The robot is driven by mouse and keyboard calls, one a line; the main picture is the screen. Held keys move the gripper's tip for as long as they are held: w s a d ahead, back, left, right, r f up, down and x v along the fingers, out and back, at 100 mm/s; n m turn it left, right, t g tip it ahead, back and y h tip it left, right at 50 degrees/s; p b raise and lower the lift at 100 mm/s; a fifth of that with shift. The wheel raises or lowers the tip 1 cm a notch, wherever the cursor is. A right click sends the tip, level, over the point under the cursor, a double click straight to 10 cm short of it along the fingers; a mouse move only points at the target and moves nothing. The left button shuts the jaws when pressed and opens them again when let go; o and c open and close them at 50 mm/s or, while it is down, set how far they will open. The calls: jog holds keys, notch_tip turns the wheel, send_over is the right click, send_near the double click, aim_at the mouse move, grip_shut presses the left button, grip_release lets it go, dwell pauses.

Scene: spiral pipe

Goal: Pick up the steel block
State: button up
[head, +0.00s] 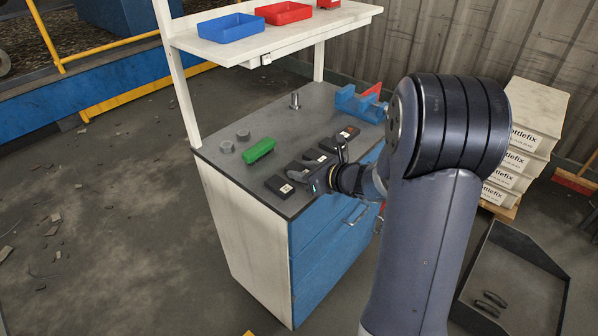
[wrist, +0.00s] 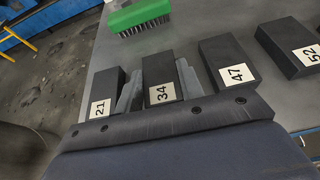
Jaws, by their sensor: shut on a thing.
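Several dark blocks with white number labels lie in a row on the bench top. In the wrist view they read 21 (wrist: 106,85), 34 (wrist: 158,72), 47 (wrist: 226,58) and 52 (wrist: 292,45). All look alike in dark colour, so I cannot tell by looks which is the steel one. My gripper (wrist: 160,80) has one grey finger on each side of block 34 and is shut on it. In the head view my gripper (head: 306,173) is low over the bench front. I cannot tell whether block 34 touches the bench.
The grey bench top (head: 226,162) also holds a green brush (head: 259,150), a blue vise-like fixture (head: 357,103), a metal post (head: 295,101) and two small grey cylinders (head: 235,141). A shelf (head: 270,42) with blue and red bins hangs above. Blocks 21 and 47 stand close beside my fingers.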

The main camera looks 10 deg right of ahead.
jog(key=c, duration=0.6)
jog(key=shift+r, duration=0.15)
